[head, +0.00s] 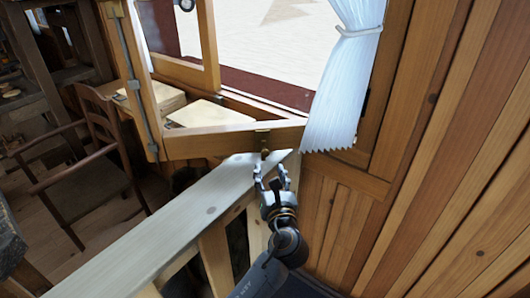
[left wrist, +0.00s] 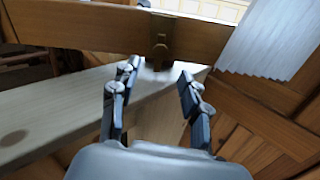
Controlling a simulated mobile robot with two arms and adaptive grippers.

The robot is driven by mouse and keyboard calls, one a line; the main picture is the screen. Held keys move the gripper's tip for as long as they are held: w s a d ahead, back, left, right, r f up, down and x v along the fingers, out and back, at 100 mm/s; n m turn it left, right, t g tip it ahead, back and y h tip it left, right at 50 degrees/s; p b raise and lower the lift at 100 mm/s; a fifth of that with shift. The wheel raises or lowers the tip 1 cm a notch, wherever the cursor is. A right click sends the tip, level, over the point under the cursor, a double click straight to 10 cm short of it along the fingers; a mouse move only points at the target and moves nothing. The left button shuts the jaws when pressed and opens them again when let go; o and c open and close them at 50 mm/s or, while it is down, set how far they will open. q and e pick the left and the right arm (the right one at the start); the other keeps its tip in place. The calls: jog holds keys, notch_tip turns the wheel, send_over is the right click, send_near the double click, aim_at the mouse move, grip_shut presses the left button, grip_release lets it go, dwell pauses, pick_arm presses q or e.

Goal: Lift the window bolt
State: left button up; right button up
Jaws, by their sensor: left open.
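The window bolt (head: 263,139) is a small dark brass fitting on the lower rail of the open wooden window sash (head: 215,141). It also shows in the left wrist view (left wrist: 160,46), upright on the rail at top centre. My left gripper (head: 270,168) is open and just below and in front of the bolt. In the left wrist view its two fingers (left wrist: 160,72) stand apart, with the bolt's lower end showing beyond the gap between them. No contact with the bolt can be made out. My right gripper is not in view.
A pale wooden rail (head: 150,230) runs along the left of my arm, close to the gripper. A white tied curtain (head: 350,75) hangs right of the bolt. A plank wall (head: 440,180) closes the right side. A wooden chair (head: 95,185) stands at left.

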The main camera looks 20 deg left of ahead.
aim_at(265, 155)
pick_arm(q)
jog(key=x, duration=0.8)
jog(key=shift+w+a, duration=0.2)
jog(key=shift+w, duration=0.15)
grip_shut()
